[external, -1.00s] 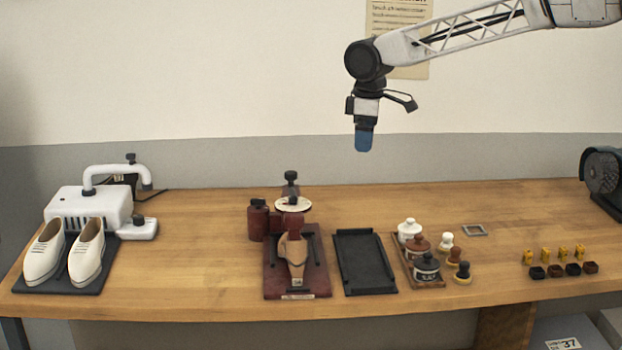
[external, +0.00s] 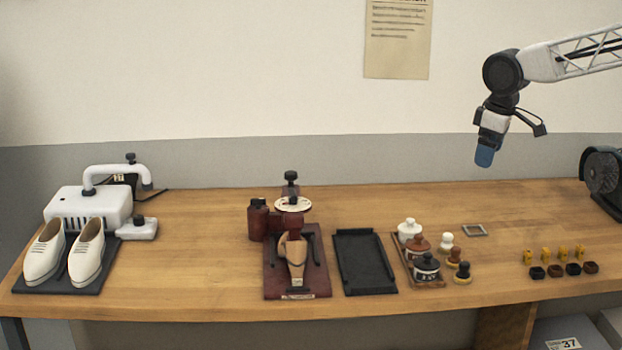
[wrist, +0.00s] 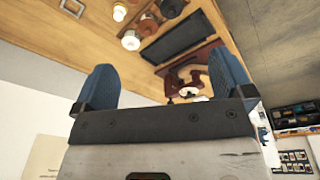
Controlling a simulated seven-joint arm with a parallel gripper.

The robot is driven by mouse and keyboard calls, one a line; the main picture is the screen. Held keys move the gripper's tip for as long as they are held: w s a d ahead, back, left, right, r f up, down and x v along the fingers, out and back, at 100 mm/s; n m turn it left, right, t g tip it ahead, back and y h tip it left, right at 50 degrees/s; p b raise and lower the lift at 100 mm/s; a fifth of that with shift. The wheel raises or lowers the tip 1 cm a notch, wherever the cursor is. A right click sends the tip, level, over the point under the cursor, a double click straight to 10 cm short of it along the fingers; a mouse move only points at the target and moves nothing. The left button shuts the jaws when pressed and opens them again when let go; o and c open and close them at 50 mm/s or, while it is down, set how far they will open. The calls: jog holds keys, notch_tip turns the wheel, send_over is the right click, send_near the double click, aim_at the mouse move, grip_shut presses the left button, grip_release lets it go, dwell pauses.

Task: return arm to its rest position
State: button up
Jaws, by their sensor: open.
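My gripper (external: 484,157) hangs in the air above the right part of the bench, tilted down, clear of everything on it. In the wrist view its two blue fingers (wrist: 166,85) stand wide apart with nothing between them. In the external view the fingers overlap, so the gap does not show there. My arm reaches in from the upper right.
On the bench (external: 200,280) stand white shoes (external: 87,252) by a white machine (external: 88,208), a dark red stand (external: 313,280), a black tray (external: 364,262), several lidded jars (external: 417,246) and a dark round machine (external: 603,172). The air around my gripper is free.

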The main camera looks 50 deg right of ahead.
jog(key=s+d+f+m, duration=0.1)
jog(key=s+f, duration=0.2)
jog(key=s, duration=0.6)
jog(key=s+d+f+m, duration=0.1)
jog(key=s+f, duration=0.3)
jog(key=s, duration=0.5)
jog(key=shift+d+m+t, duration=0.3)
jog(key=shift+m+t, duration=0.1)
jog(key=shift+c, duration=0.5)
dwell(0.4)
